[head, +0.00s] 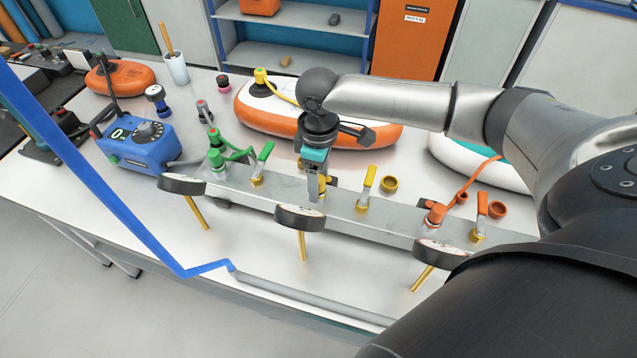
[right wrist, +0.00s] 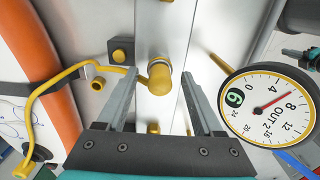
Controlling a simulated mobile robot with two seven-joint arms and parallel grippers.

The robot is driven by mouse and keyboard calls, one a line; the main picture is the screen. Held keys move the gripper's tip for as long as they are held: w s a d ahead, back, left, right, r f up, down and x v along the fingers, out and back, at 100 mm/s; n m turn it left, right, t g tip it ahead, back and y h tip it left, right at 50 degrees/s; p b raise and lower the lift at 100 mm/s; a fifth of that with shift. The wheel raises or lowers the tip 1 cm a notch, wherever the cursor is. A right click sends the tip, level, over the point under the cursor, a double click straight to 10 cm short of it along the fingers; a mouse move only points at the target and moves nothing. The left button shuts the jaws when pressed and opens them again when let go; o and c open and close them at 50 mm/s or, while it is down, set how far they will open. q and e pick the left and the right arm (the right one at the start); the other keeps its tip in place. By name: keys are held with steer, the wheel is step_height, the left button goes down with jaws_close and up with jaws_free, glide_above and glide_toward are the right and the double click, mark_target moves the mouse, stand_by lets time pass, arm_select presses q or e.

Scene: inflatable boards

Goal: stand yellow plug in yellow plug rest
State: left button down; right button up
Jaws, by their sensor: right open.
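The yellow plug (right wrist: 160,75) sits in the metal rail (head: 345,205), with a yellow cord running to it from the left in the right wrist view. My right gripper (right wrist: 158,85) is open, with one finger on each side of the plug and visible gaps. In the head view my right gripper (head: 318,190) points down over the rail and mostly hides the plug. A yellow ring-shaped cup (head: 389,183) stands behind the rail. A yellow ring (right wrist: 97,84) also shows beside the rail in the right wrist view; I cannot tell which is the rest. My left gripper is out of view.
Round gauges (head: 300,217) stick out along the rail's front. A yellow lever (head: 368,178), a green lever (head: 264,155) and an orange plug (head: 436,213) stand along the rail. An orange-and-white board (head: 375,135) lies behind, and a blue pump (head: 140,143) stands left.

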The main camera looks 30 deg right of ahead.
jaws_close()
stand_by(0.4)
steer(key=shift+r, duration=0.15)
